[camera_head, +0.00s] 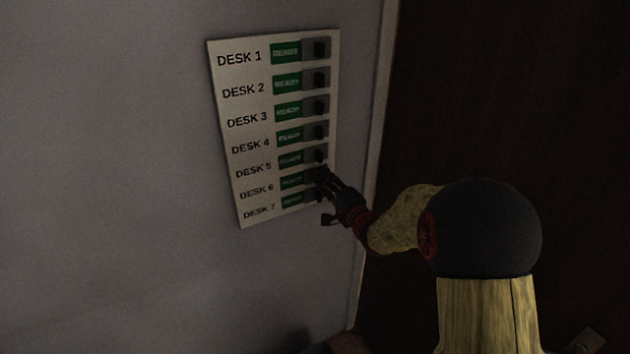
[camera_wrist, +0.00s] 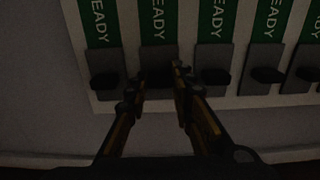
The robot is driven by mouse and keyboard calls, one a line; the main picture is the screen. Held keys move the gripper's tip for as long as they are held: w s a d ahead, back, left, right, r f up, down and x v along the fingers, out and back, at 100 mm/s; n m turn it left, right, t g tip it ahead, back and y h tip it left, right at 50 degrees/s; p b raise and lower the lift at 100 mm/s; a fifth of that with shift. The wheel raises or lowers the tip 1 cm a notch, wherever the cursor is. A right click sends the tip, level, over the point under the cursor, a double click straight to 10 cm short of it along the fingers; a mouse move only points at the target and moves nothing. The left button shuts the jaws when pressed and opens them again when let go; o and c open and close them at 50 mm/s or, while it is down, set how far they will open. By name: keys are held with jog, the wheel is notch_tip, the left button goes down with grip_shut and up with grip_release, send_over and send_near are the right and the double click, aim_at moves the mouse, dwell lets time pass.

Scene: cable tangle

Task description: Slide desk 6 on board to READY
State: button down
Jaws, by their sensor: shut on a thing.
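The white board (camera_head: 240,150) hangs on the grey wall with rows labelled DESK 1 to DESK 7. In the desk 6 row the green label (camera_head: 291,182) is uncovered, and the dark slider sits at the right end, largely hidden by my fingers. My gripper (camera_head: 322,176) is at that slider. In the wrist view my two fingertips (camera_wrist: 157,76) close around the knob of the second slider from the left, whose green READY strip (camera_wrist: 158,20) shows above it. The knob itself is mostly hidden between the fingers.
The desk 5 slider (camera_head: 318,156) is just above my fingers and the desk 7 slider (camera_wrist: 105,80) just beside them. The other visible rows also show green, with their knobs at the right. A dark brown panel (camera_head: 480,90) stands right of the wall edge.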

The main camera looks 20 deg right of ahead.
jog(key=shift+d, duration=0.15)
jog(key=c, duration=1.8)
grip_release()
jog(key=shift+d, duration=0.15)
jog(key=shift+o, duration=1.3)
jog(key=s+d, duration=0.2)
jog(key=s, duration=0.9)
jog(key=shift+s, duration=0.4)
